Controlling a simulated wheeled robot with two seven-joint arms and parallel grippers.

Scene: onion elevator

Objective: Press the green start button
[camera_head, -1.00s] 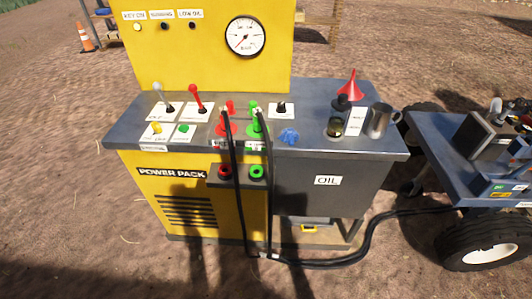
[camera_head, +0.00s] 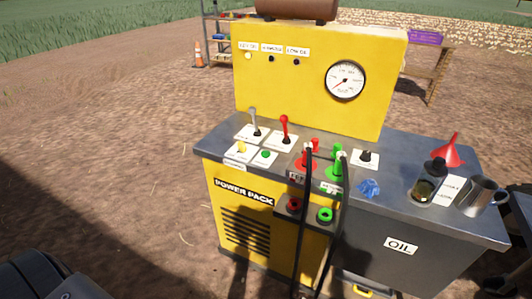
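The green start button (camera_head: 265,154) is a small round green knob on a white label on the grey top of the yellow power pack (camera_head: 240,225). It stands near the front left edge. A yellow knob (camera_head: 241,147) is just left of it. Behind them are a grey-tipped lever (camera_head: 253,121) and a red-tipped lever (camera_head: 284,128). Neither gripper shows in the head view. A dark grey part at the lower left corner may be mine.
Red and green hose couplings with black hoses (camera_head: 306,200) rise right of the button. The gauge (camera_head: 345,80) is behind. Open dirt lies left.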

